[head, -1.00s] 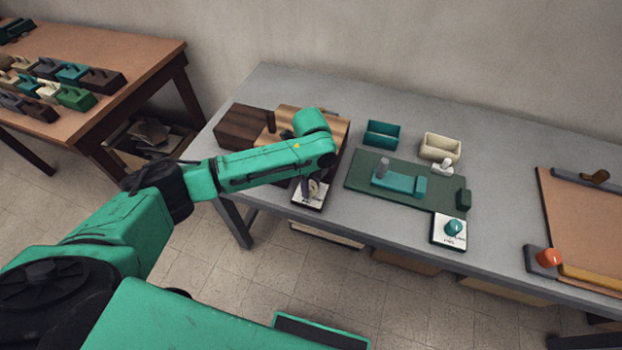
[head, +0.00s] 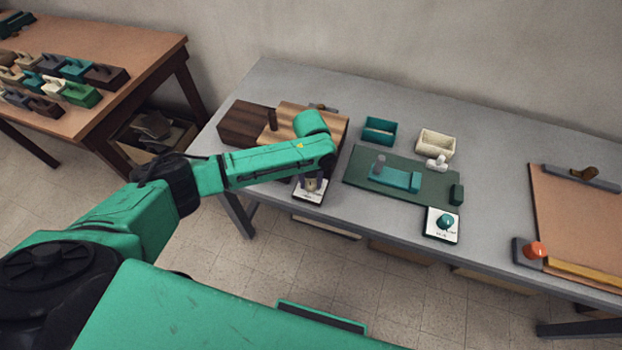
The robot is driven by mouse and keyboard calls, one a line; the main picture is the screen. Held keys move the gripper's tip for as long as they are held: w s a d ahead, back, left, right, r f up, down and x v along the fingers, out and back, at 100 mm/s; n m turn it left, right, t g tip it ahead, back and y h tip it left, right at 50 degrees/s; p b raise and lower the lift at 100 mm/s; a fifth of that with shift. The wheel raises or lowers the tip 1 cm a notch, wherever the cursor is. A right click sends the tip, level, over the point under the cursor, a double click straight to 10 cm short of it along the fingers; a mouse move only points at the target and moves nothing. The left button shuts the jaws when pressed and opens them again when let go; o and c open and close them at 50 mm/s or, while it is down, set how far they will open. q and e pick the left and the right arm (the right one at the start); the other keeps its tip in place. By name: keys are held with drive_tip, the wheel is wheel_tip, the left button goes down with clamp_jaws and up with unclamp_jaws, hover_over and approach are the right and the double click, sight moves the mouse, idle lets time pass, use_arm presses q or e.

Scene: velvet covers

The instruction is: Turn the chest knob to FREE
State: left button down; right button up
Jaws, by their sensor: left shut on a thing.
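The chest is a wooden box with a dark brown part (head: 243,124) and a lighter striped lid (head: 297,118), at the left end of the grey table. In front of it lies a white dial plate (head: 309,195) bearing a small tan chest knob (head: 311,186). My left gripper (head: 312,184) points down over the plate, its dark fingers shut on the knob from both sides. My green forearm hides part of the chest. The plate's lettering is too small and covered to read. My right gripper is not in view.
To the right, a dark green board (head: 418,182) carries a teal block, with a teal-knobbed plate (head: 443,234) at its front. Teal (head: 380,132) and cream (head: 436,143) bins stand behind. An orange knob (head: 536,250) sits by a brown board (head: 578,225) at far right.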

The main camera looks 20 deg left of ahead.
sight(311, 181)
use_arm(q)
drive_tip(key=shift+w+r+m, duration=0.1)
drive_tip(key=shift+r+m, duration=0.1)
drive_tip(key=shift+m, duration=0.6)
drive_tip(key=c, duration=0.7)
unclamp_jaws()
wheel_tip(311, 181, up, 14)
drive_tip(key=shift+r+b, duration=0.25)
drive_tip(key=shift+b, duration=0.3)
